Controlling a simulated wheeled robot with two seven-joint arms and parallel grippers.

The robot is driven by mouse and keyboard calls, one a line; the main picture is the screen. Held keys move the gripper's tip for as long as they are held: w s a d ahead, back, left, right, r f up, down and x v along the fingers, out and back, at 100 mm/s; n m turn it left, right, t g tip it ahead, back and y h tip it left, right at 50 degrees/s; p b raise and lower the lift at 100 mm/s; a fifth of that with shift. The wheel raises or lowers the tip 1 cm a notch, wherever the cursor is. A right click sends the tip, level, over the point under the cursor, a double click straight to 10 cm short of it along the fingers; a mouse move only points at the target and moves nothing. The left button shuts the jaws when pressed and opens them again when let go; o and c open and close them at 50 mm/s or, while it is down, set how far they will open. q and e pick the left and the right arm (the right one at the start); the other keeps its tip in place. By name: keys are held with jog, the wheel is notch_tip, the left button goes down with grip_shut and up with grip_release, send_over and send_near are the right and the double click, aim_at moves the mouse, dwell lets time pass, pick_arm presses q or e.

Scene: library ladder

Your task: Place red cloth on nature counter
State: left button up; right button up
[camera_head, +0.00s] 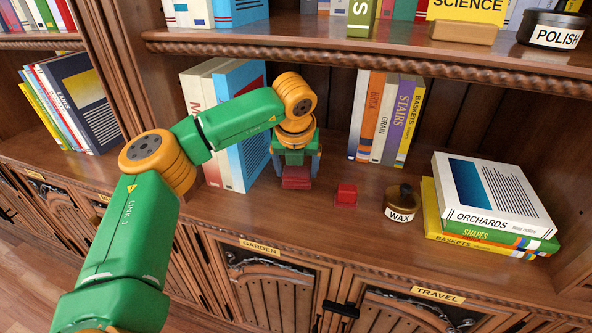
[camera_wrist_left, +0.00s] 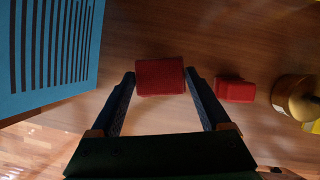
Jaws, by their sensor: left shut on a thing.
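A folded dark red cloth (camera_head: 296,181) is between the fingers of my left gripper (camera_head: 296,165), just at or above the wooden counter (camera_head: 270,215) over the GARDEN door. The left wrist view shows the cloth (camera_wrist_left: 160,77) at the fingertips, with a finger on each side. My left gripper is shut on it. I cannot tell whether the cloth touches the counter. No label reading NATURE is legible. My right gripper is not in view.
A small red block-like object (camera_head: 346,195) and a WAX jar (camera_head: 399,203) stand right of the gripper. Blue and white books (camera_head: 236,120) stand close on its left. A book stack (camera_head: 490,205) is at right. An upper shelf (camera_head: 350,55) hangs above. The counter's front strip is clear.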

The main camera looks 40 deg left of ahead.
aim_at(296, 175)
pick_arm(q)
jog(key=shift+s+f, duration=0.15)
jog(key=shift+f, duration=1.3)
